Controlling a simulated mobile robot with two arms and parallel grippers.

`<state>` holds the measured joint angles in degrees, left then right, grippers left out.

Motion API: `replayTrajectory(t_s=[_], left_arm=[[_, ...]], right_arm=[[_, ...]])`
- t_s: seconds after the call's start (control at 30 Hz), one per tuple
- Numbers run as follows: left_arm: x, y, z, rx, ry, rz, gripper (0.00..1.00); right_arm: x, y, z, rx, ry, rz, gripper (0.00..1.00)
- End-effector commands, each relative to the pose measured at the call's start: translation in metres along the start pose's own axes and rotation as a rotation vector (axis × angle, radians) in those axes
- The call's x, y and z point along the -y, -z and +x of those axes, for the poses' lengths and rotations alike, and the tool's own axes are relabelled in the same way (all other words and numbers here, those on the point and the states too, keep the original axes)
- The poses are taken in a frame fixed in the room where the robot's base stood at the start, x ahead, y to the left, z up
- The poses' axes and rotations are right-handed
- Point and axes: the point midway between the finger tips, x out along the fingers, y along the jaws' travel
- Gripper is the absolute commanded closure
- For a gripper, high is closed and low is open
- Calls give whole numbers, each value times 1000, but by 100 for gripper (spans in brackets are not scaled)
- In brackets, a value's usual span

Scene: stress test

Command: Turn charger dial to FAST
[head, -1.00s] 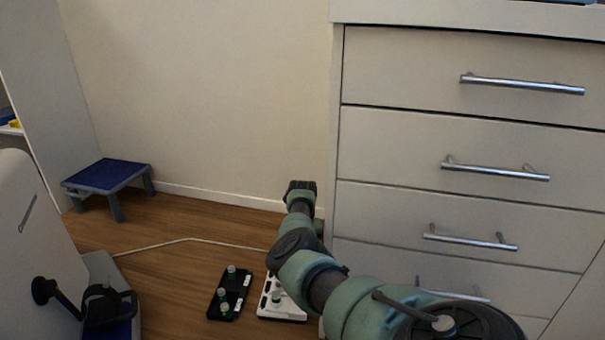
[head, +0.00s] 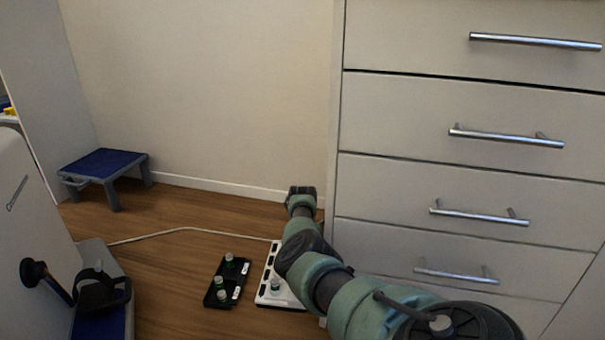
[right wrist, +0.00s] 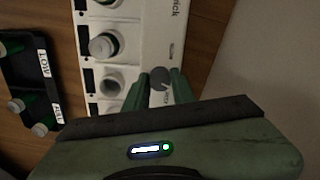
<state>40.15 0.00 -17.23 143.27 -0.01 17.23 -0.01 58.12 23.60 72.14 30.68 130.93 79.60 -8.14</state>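The white charger (head: 270,287) lies on the floor beside the drawer cabinet, partly hidden by my right arm in the head view. In the right wrist view the charger (right wrist: 132,12) shows a row of slots, one holding a battery (right wrist: 103,46). Its grey round dial (right wrist: 159,80) sits between the fingertips of my right gripper (right wrist: 159,86). The green fingers stand on either side of the dial, with the gap still visible; contact is unclear. Dial markings, including FAST, are not readable. My left gripper is in neither current view.
A white cable (head: 180,229) crosses the wooden floor. The drawer cabinet (head: 450,100) stands close on the right. A blue-topped step stool (head: 103,163) is by the back wall.

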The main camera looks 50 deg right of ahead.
Motion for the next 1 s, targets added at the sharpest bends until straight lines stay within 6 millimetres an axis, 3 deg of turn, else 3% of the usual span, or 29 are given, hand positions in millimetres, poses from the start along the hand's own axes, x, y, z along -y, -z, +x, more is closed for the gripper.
replayTrajectory(t_s=[0.23, 0.6, 0.9, 0.93, 1.0], left_arm=[[0, 1, -2, 0, 0, 0, 52], [-2, 4, -12, 1, 0, 0, 52], [-2, 4, -12, 1, 0, 1, 52], [-2, 4, -12, 1, 0, 1, 52], [-2, 4, -12, 1, 0, 1, 52]], right_arm=[[-1, 0, 1, 1, -1, 41, 100], [0, 0, 1, 1, -1, 392, 100], [0, 0, 0, 1, 0, 406, 100], [0, 0, 0, 1, 0, 406, 70], [0, 0, 0, 1, 0, 405, 53]])
